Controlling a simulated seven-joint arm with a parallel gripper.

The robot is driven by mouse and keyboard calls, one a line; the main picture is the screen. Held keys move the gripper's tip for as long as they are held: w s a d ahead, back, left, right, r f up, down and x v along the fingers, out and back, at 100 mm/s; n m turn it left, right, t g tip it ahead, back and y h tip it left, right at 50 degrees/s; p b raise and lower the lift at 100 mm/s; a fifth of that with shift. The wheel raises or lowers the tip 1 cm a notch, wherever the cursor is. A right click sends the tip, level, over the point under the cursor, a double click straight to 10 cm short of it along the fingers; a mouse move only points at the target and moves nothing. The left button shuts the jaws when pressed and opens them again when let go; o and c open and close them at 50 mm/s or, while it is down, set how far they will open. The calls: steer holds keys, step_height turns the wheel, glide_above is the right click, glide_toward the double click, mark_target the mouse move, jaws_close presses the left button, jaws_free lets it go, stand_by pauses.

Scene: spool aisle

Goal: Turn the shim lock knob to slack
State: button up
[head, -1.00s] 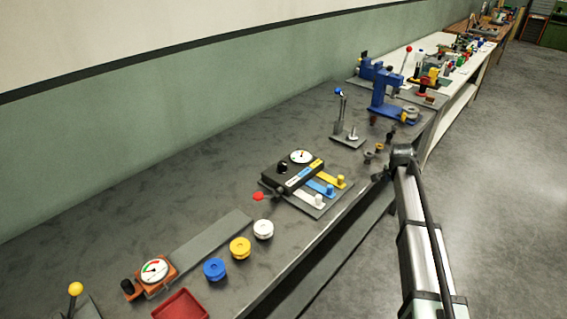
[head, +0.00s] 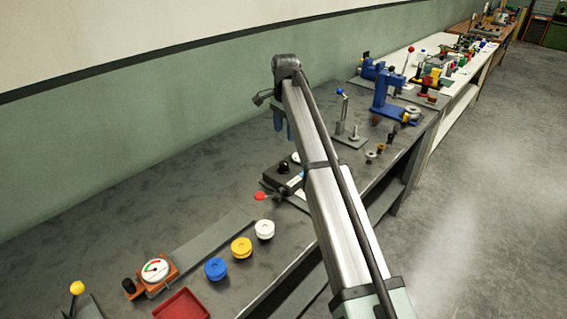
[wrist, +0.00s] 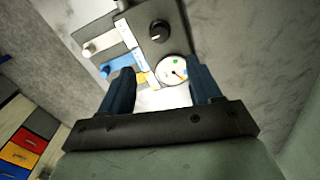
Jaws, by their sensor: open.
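A black box (head: 278,179) on a grey base plate stands on the bench, partly hidden behind my arm in the head view. A round black knob (head: 283,167) is on its top; in the wrist view the knob (wrist: 159,30) carries a light pointer mark. I cannot read any label, so I cannot confirm it is the shim lock knob. A white dial (wrist: 172,69) sits beside it, with white, blue and yellow tabs along one side. My gripper (head: 284,128) is above the box, open and empty. Its blue fingers (wrist: 160,88) are apart from the knob.
White, yellow and blue spools (head: 241,247), a red tray (head: 181,305) and an orange gauge (head: 155,272) lie nearer. A post with a blue tip (head: 341,110) and a blue press (head: 383,97) stand beyond.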

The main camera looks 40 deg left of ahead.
mark_target(283, 163)
steer(key=f, duration=1.3)
steer(key=shift+s+a+f, duration=0.15)
steer(key=shift+s+f, duration=0.05)
steer(key=shift+f, duration=0.15)
steer(key=c, duration=1)
